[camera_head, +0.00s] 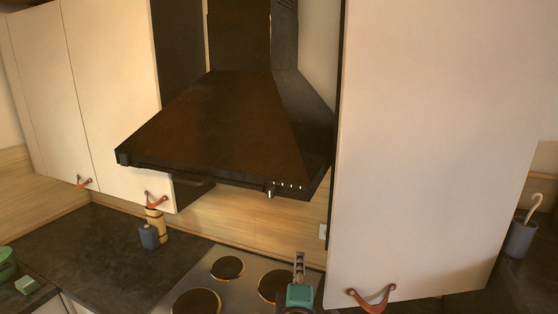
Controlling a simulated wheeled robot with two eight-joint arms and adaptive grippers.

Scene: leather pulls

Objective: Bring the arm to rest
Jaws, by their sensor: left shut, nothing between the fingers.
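My left gripper (299,260) shows at the bottom of the head view, right of the middle. Its grey fingers point up and are shut with nothing between them. Its teal body (299,296) is in front of the stove's right side and hides part of it. The gripper appears apart from the cupboard door with the leather pull to its right. My right gripper is not in view.
A dark range hood (220,125) hangs above the stove (228,292). A large white cupboard (425,140) with a leather pull (371,298) stands right. White cupboards (105,90) hang left. A wooden mill (156,222) and a dark bottle (149,237) stand on the counter (95,250).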

